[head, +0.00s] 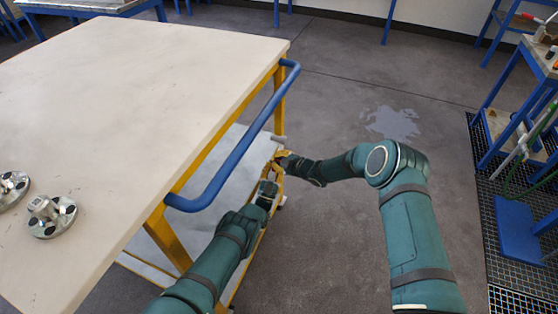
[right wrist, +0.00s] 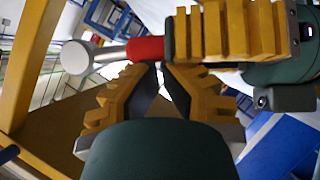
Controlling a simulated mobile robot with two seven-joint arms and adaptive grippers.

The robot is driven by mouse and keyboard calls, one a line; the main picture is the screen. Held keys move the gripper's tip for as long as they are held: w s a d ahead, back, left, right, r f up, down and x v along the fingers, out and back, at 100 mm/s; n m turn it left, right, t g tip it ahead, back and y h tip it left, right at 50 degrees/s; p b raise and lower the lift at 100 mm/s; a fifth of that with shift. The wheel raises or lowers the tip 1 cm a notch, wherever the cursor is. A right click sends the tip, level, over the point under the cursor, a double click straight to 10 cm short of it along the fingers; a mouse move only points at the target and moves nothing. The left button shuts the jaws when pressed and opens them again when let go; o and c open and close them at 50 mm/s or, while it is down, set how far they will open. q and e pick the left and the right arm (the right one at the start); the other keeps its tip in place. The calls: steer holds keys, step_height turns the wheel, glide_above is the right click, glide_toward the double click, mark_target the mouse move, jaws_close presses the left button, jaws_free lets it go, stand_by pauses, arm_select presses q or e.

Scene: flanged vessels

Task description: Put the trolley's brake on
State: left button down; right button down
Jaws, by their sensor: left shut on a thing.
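The trolley has a cream top (head: 150,75), a yellow frame and a blue push handle (head: 240,140). A lever with a pale rounded end (right wrist: 77,57) and a red sleeve (right wrist: 146,49) shows in the right wrist view. My left gripper (head: 271,178) is beside the trolley's yellow frame, below the handle. Its yellow fingers show in the right wrist view, shut on the red sleeve. My right gripper (head: 282,158) is just beyond it; its fingertips (right wrist: 160,66) meet close beside the sleeve, with nothing visible between them. The grippers hide the rest of the lever.
Flanged metal parts (head: 48,215) lie on the trolley top's left side. A blue-framed bench (head: 500,110) and a dark floor grating (head: 490,200) are at the right. A wet patch (head: 393,122) marks the otherwise open floor between them.

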arm_select(q)
steer(key=shift+d+r, duration=0.25)
steer(key=shift+r, duration=0.2)
steer(key=c, duration=0.8)
jaws_free()
steer(key=shift+o, duration=0.2)
steer(key=shift+f, duration=0.1)
steer(key=shift+s+a+f, duration=0.1)
steer(key=shift+f, duration=0.05)
